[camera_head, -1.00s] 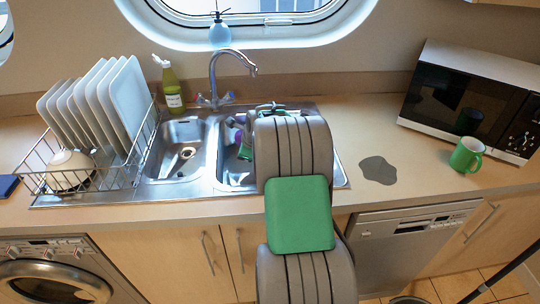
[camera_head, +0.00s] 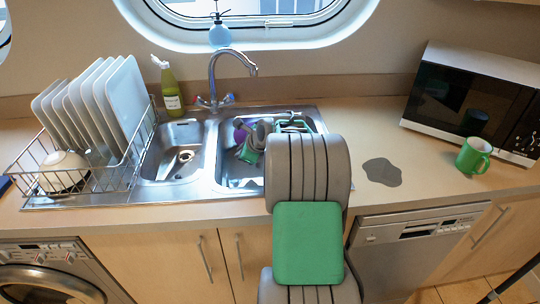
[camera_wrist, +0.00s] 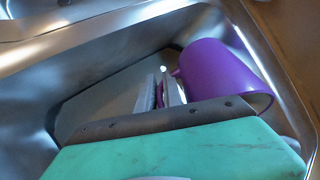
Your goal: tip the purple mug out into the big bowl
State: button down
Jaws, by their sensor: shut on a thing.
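The purple mug (camera_wrist: 222,72) lies tilted in the right sink basin, near the basin wall, in the wrist view. In the head view only a little of the mug (camera_head: 240,133) shows beside my gripper (camera_head: 246,148). In the wrist view, my gripper's fingers (camera_wrist: 166,92) are shut on the mug's handle side; the exact grip is partly hidden. The mug's inside cannot be seen. A white bowl (camera_head: 62,171) sits in the dish rack at the left; I cannot tell whether it is the big bowl.
The dish rack (camera_head: 88,178) holds several white plates (camera_head: 128,103). The tap (camera_head: 212,80) rises behind the sink, with a green bottle (camera_head: 172,92) to its left. A grey patch (camera_head: 381,171), a green mug (camera_head: 473,156) and a microwave (camera_head: 465,98) are on the right counter.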

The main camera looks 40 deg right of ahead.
jog(key=shift+t+b, duration=0.3)
jog(key=shift+b, duration=0.25)
jog(key=t+b, duration=0.1)
jog(key=b, duration=0.2)
jog(key=shift+w+r+y, duration=0.1)
jog(key=shift+r+y, duration=0.2)
jog(key=shift+r, duration=0.1)
jog(key=shift+r+t, duration=0.3)
jog(key=shift+s+d+r+m+t+b, duration=0.1)
jog(key=shift+s+r+m+t+b, duration=0.2)
jog(key=shift+s+t+b, duration=0.4)
jog(key=shift+w+t, duration=0.25)
jog(key=shift+t, duration=0.05)
jog(key=shift+r+y, duration=0.25)
jog(key=shift+y, duration=0.05)
